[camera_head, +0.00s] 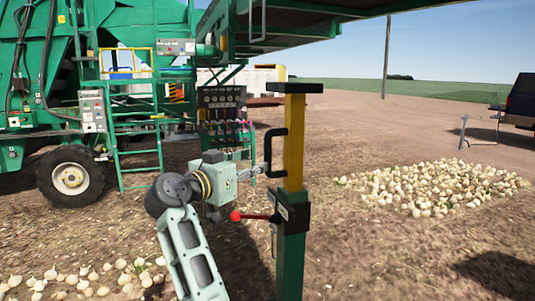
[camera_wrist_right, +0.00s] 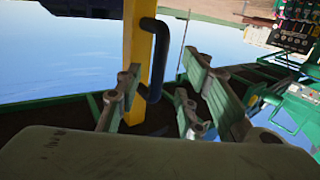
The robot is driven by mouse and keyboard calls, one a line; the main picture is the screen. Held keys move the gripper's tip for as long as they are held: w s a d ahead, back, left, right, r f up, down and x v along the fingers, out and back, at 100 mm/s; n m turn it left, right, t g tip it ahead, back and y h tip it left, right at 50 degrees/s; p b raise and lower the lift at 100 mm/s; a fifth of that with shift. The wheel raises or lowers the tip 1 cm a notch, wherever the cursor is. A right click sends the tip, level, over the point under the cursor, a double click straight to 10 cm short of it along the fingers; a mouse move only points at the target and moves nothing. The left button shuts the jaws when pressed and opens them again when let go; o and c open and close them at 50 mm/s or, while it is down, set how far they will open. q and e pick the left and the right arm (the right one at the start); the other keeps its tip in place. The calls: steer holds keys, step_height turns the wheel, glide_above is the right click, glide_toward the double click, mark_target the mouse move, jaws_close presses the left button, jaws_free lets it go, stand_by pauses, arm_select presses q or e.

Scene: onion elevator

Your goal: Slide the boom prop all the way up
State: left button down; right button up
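The boom prop stands upright in the head view. It has a green outer post (camera_head: 291,255), a yellow inner section (camera_head: 294,140) rising out of it and a black top plate (camera_head: 294,88). A black handle (camera_head: 269,150) sits on the yellow section's left side and shows in the right wrist view (camera_wrist_right: 160,45). A lever with a red knob (camera_head: 236,215) points left from the black collar. My right gripper (camera_head: 262,171) is at the handle's lower part. In the wrist view its fingers (camera_wrist_right: 160,90) are apart, with the handle between them. My left gripper is not in view.
The green boom (camera_head: 300,25) of the harvester spans above the prop; the top plate appears just below it. A lever panel (camera_head: 222,105) stands behind my right arm. Onion piles lie right (camera_head: 440,187) and lower left (camera_head: 85,280). Open dirt lies around the post.

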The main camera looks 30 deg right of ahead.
mark_target(266, 151)
steer(key=shift+h, duration=0.3)
steer(key=d+r+p, duration=0.1)
steer(key=d, duration=0.1)
steer(key=w+d+p, duration=0.1)
steer(key=d, duration=0.1)
steer(key=w+d+r+p, duration=0.1)
steer(key=d, duration=0.1)
steer(key=shift+w+d+r, duration=0.15)
steer(key=shift+w+r, duration=0.05)
steer(key=shift+r, duration=0.15)
steer(key=shift+w+d+f, duration=0.15)
steer(key=shift+w+d, duration=0.05)
steer(key=shift+d, duration=0.2)
jaws_close()
